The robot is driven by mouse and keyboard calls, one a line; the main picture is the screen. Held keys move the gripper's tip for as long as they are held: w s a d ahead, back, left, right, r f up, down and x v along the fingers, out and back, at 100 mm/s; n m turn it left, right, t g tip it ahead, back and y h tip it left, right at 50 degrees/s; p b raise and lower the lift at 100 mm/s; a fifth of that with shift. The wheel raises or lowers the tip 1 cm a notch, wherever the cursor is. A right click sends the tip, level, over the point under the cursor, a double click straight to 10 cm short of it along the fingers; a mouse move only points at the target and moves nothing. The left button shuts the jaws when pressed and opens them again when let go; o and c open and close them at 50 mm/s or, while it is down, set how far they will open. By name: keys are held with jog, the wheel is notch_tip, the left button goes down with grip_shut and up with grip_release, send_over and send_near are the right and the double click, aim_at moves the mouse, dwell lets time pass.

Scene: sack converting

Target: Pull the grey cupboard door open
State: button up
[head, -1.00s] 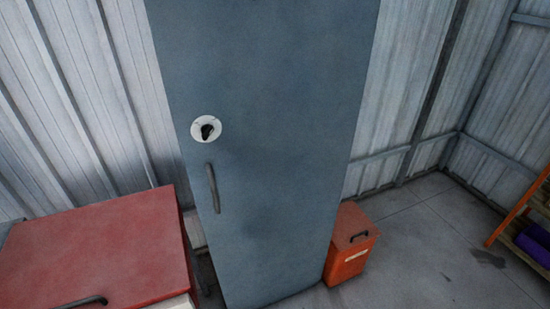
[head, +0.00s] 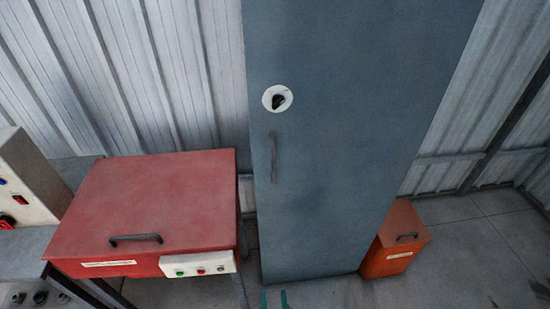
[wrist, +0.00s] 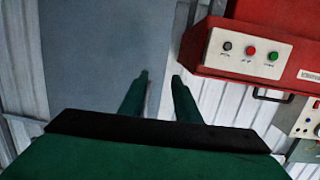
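The grey cupboard door (head: 345,160) stands tall in the middle of the head view and looks closed. A dark vertical handle (head: 273,158) is on its left side, below a round white plate with a black knob (head: 277,98). The green fingertips of my gripper (head: 274,300) show at the bottom edge of the head view, below the handle. In the wrist view the two green fingers of my gripper (wrist: 160,80) are apart with nothing between them. The door (wrist: 95,50) fills the left of that view; its handle does not show there.
A red-lidded cabinet (head: 150,200) with a button panel stands left of the cupboard; it also shows at the right of the wrist view (wrist: 275,18). An orange bin (head: 395,240) sits on the floor to the right. A beige control box (head: 25,175) is at far left.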

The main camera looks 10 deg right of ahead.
jog(key=w+d+r+t, duration=0.1)
jog(key=w+r, duration=0.3)
jog(key=w, duration=0.2)
jog(key=w+d+r, duration=0.1)
jog(key=w+r, duration=0.2)
jog(key=w, duration=0.3)
send_near(274, 161)
jog(key=shift+t+y, duration=0.4)
jog(key=w, duration=1)
jog(key=shift+w+d+f, duration=0.25)
jog(key=shift+w, duration=0.1)
grip_shut()
